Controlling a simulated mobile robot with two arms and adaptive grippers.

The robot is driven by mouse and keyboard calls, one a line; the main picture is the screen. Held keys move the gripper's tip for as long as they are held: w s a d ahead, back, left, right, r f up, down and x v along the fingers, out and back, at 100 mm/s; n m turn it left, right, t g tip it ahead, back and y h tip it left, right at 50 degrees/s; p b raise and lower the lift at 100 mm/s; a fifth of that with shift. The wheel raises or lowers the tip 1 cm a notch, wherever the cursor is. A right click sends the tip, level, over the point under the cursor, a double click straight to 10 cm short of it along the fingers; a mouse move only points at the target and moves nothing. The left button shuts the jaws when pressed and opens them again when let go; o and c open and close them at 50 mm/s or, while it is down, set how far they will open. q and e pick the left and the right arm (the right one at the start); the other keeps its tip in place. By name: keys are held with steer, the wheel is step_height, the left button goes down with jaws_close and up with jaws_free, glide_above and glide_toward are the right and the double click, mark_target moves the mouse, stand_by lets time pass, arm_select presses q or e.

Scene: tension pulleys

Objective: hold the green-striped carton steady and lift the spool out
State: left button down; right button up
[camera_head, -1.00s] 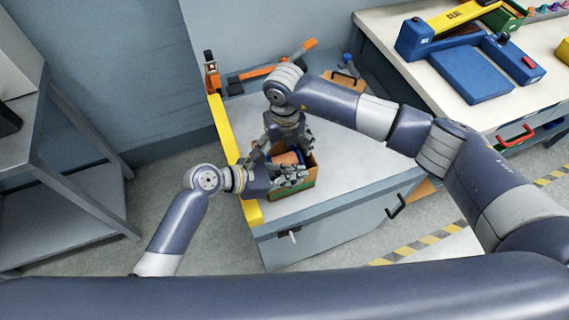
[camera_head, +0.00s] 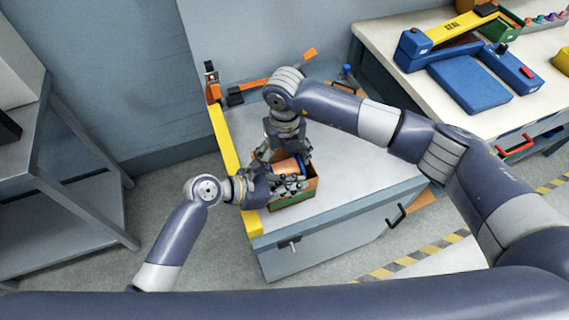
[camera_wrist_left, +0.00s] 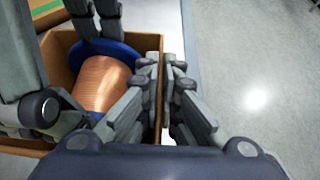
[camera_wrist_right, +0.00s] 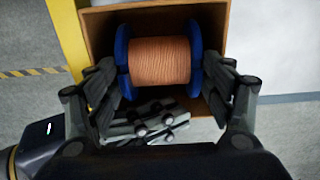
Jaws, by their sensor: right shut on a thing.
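The green-striped carton (camera_head: 300,199) is an open brown box on the grey cabinet top. It holds a spool of copper wire (camera_head: 286,167) with blue end flanges. In the left wrist view my left gripper (camera_wrist_left: 165,75) is shut on a wall of the carton (camera_wrist_left: 62,48), one finger on each side. My right gripper (camera_wrist_right: 168,78) reaches down from above and is shut on the spool (camera_wrist_right: 160,62), its fingers at the two blue flanges. The spool lies sideways at the carton's mouth. The fingers hide its lower part, so I cannot tell whether it clears the carton floor.
A yellow strip (camera_head: 226,140) runs along the cabinet's left edge. Orange and black tools (camera_head: 265,83) lie at the back. A workbench (camera_head: 400,88) with a blue device (camera_head: 468,82) stands to the right. The cabinet top (camera_head: 345,170) is clear right of the carton.

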mark_target(284, 167)
arm_select(q)
steer(key=shift+a+f, duration=0.2)
arm_select(e)
step_height(284, 167, up, 8)
steer(key=shift+r, duration=0.2)
steer(key=shift+s+a, duration=0.1)
steer(key=shift+s, duration=0.05)
arm_select(q)
steer(key=c, duration=1.7)
jaws_free()
steer(key=shift+w+r, duration=0.1)
steer(key=shift+w, duration=0.05)
arm_select(e)
steer(key=shift+f, duration=0.2)
